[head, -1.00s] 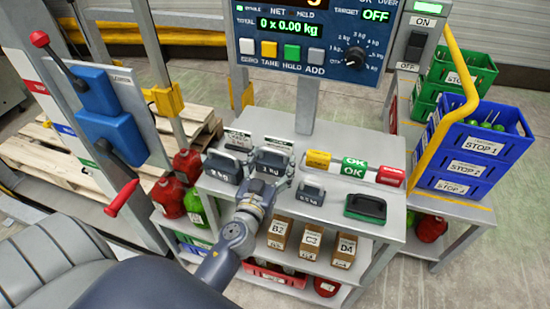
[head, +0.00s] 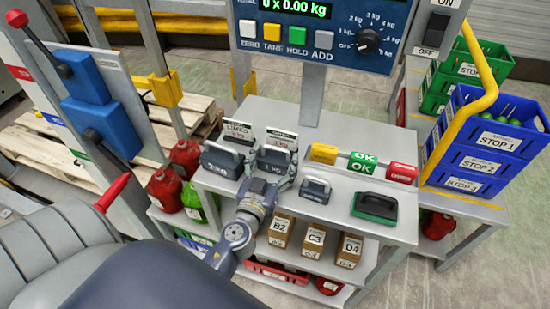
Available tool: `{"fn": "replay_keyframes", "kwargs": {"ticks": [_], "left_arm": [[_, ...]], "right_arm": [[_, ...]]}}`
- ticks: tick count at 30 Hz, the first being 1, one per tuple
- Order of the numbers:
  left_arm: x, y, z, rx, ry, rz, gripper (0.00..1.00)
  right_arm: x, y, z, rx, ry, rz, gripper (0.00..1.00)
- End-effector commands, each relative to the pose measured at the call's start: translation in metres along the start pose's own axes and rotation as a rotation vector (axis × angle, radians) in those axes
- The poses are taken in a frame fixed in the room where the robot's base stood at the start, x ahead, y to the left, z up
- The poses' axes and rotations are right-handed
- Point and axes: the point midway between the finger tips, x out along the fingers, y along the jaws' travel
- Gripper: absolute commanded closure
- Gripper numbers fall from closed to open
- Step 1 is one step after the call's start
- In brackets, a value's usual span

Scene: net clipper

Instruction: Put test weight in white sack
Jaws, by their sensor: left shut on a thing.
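Several grey test weights with dark handles stand on the top shelf of the bench. The left weight (head: 221,162) is marked in kg. The middle weight (head: 273,169) stands beside it, partly hidden by my gripper, and a smaller weight (head: 315,190) is to the right. My left gripper (head: 272,165) comes from the lower left and is shut on the middle weight, with fingers around its front and sides. I cannot tell whether this weight is clear of the shelf. My right gripper is not in view. No white sack can be made out.
A scale display (head: 320,35) stands behind the shelf. A black and green pad (head: 375,207) lies at the shelf's right end. Labelled blocks (head: 363,163) stand at the back. Boxes (head: 314,240) sit on the lower shelf. Blue crates (head: 492,140) stand at right.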

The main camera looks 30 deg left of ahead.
Motion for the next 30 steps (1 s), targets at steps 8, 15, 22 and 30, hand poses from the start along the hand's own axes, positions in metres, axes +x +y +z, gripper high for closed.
{"fn": "replay_keyframes", "kwargs": {"ticks": [8, 15, 22, 30], "left_arm": [[0.000, 0.000, 0.001, 0.000, 0.001, 0.000, 0.17], [0.000, 0.000, 0.001, 0.000, 0.001, 0.000, 0.17], [-0.011, 0.000, 0.003, -0.002, 0.000, 0.000, 0.17], [-0.062, -0.001, 0.007, -0.003, -0.002, -0.002, 0.17]], "right_arm": [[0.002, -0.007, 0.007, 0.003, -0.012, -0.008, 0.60], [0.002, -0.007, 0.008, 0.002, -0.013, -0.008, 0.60], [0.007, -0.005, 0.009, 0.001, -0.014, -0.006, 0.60], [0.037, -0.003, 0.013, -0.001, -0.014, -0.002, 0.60]]}}
